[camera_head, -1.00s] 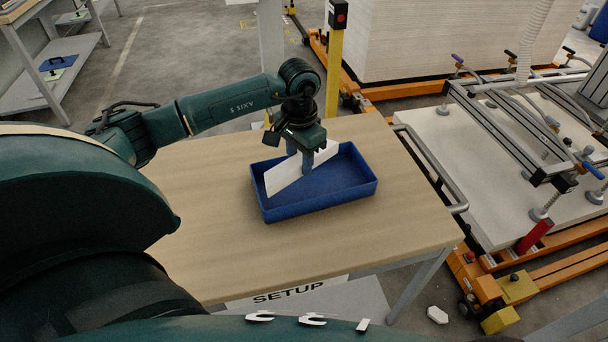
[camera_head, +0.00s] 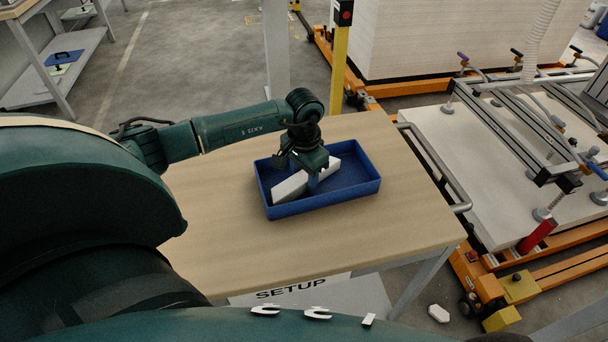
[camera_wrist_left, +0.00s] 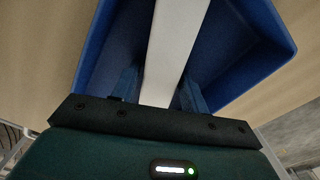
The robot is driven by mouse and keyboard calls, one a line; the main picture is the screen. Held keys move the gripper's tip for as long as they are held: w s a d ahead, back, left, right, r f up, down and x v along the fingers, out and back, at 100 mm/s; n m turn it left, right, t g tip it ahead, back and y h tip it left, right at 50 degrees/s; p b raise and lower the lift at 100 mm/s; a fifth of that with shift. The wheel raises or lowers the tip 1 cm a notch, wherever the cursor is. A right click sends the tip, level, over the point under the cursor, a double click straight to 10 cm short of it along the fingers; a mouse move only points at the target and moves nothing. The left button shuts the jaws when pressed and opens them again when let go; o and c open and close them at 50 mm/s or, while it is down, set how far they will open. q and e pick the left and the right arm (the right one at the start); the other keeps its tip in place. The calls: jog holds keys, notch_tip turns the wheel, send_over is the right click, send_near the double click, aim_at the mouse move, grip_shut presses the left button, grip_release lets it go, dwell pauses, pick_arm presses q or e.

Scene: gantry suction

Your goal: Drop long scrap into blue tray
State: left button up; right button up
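The long scrap (camera_head: 291,187) is a white strip lying diagonally, low inside the blue tray (camera_head: 325,202). It also shows in the left wrist view (camera_wrist_left: 170,50), running between the fingers. My left gripper (camera_head: 313,182) points down into the tray, with its blue fingers on both sides of the scrap. In the left wrist view the fingers (camera_wrist_left: 160,90) appear to press against both sides of it. The scrap's lower edge is hidden, so I cannot tell whether it touches the tray floor. My right gripper is not in view.
The tray stands on a wooden table (camera_head: 225,255), clear around it. A metal rail (camera_head: 435,165) runs along the table's right side. Beyond it is a gantry frame (camera_head: 515,140) over a pale board (camera_head: 470,180). A yellow post (camera_head: 338,60) stands behind the table.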

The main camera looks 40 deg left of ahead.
aim_at(304, 176)
pick_arm(q)
jog(key=shift+o, duration=1.2)
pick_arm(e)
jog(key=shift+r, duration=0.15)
pick_arm(q)
jog(key=shift+r, duration=0.15)
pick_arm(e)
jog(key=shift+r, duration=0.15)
pick_arm(q)
notch_tip(304, 176, up, 12)
jog(key=b, duration=0.1)
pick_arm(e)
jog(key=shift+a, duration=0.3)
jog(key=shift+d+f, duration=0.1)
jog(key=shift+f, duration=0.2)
